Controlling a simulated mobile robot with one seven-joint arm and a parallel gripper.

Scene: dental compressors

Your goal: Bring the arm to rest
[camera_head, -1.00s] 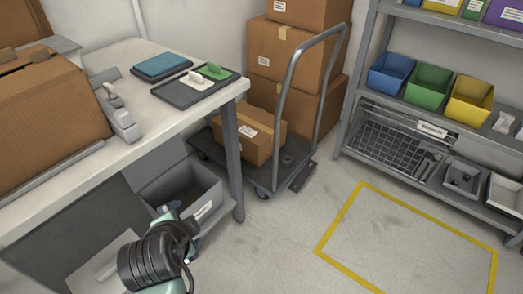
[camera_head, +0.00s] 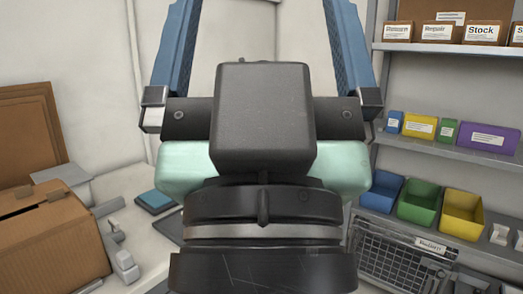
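My gripper (camera_head: 262,42) fills the middle of the head view, very close to the camera and pointing up. Its two blue fingers stand wide apart, one on each side of the dark body, and their tips run out of the top of the frame. The gap between them shows only wall, and no object is seen in it. My wrist and arm below it hide the centre of the room.
A shelf (camera_head: 455,148) at the right holds coloured bins, labelled boxes and a wire basket (camera_head: 395,262). The cart and floor area are hidden.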

